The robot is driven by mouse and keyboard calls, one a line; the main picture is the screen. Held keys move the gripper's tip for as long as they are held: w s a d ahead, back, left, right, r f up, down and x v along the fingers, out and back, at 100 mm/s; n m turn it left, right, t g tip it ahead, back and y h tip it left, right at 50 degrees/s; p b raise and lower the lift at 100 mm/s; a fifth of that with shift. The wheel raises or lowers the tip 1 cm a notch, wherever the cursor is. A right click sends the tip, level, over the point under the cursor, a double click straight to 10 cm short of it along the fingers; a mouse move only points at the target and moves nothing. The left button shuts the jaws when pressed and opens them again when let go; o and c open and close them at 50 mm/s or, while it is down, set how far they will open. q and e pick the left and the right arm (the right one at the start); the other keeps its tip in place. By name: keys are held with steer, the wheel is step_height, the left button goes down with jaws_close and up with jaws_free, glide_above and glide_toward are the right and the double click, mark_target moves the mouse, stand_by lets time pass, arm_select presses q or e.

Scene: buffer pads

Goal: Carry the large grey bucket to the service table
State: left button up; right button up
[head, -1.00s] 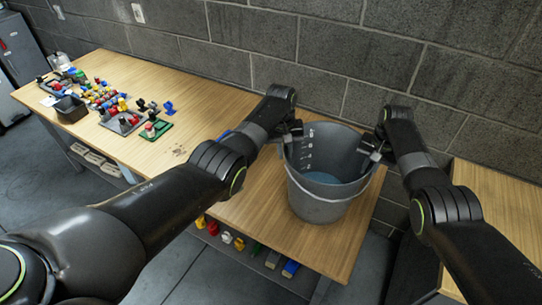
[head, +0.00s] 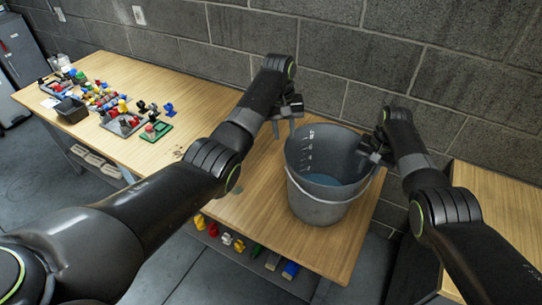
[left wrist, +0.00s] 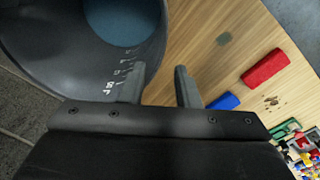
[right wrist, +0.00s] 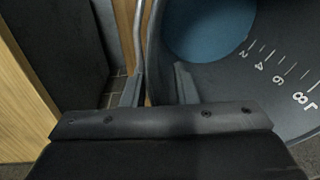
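The large grey bucket (head: 318,208) stands upright on the near right end of a long wooden table (head: 222,107). It has white scale marks, a blue round area inside and a thin handle lying along its near side. My left gripper (head: 286,122) is open and empty just above the bucket's left rim; in the left wrist view its fingers (left wrist: 158,85) are apart, one over the bucket and one over the table. My right gripper (head: 372,152) is at the right rim; its fingers (right wrist: 158,82) are spread either side of the bucket wall. Neither table is labelled as the service table.
A second wooden table (head: 497,208) stands at the right, past a gap. Coloured parts and a dark bin (head: 70,109) occupy the long table's far left. Blue and red blocks (left wrist: 265,69) lie near the bucket. A block wall (head: 330,60) runs behind.

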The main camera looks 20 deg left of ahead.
steer(key=shift+r, duration=0.15)
arm_select(q)
step_height(320, 180, up, 3)
steer(key=shift+s+a, duration=0.1)
steer(key=shift+a, duration=0.05)
arm_select(e)
step_height(320, 180, up, 12)
steer(key=d, duration=0.1)
steer(key=shift+s+d+f, duration=0.1)
steer(key=shift+s+f, duration=0.05)
steer(key=shift+f, duration=0.1)
stand_by(0.4)
